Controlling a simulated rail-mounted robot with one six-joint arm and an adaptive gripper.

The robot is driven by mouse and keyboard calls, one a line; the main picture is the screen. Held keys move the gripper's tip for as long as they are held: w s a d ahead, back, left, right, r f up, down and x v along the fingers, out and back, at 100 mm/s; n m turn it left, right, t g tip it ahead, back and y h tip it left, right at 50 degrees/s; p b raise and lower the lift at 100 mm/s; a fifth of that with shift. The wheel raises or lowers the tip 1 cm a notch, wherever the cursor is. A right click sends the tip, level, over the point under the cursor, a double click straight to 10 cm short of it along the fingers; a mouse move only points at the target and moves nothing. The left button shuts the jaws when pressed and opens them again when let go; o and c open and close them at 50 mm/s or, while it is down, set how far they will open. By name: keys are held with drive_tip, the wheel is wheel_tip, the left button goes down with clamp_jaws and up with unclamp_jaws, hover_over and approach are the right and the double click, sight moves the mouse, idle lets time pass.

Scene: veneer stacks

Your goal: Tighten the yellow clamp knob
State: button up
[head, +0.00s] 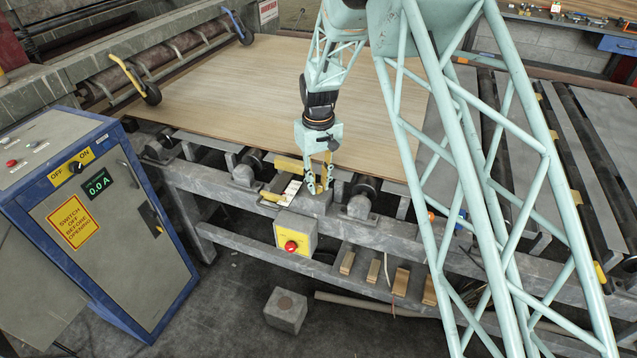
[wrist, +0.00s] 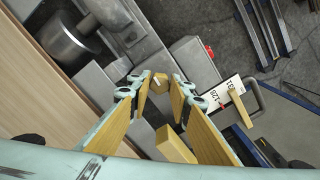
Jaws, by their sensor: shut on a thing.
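The yellow clamp knob (wrist: 160,83) shows in the wrist view as a small faceted piece between my fingertips. My gripper (wrist: 162,80) is shut on it, with one tan-yellow finger on each side. In the head view my gripper (head: 318,188) points down at the front edge of the machine frame, just in front of the veneer sheet (head: 250,90). The knob cannot be made out there, as the fingers cover it. A yellow block (wrist: 177,145) shows between the fingers, nearer the wrist camera.
A white scale strip (head: 291,190) lies just left of my gripper. A yellow box with a red button (head: 296,238) hangs below. A blue-edged control cabinet (head: 110,225) reading 0.0 A stands at left. A grey block (head: 286,311) sits on the floor.

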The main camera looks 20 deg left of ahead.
sight(318, 186)
drive_tip(key=m, duration=0.5)
drive_tip(key=m+p, duration=0.1)
drive_tip(key=m, duration=0.4)
drive_tip(key=shift+a+m, duration=0.1)
drive_tip(key=shift+m, duration=0.2)
drive_tip(key=m, duration=0.6)
drive_tip(key=shift+m, duration=0.4)
drive_tip(key=o, duration=0.9)
drive_tip(key=shift+r, duration=0.1)
drive_tip(key=shift+r, duration=5.9)
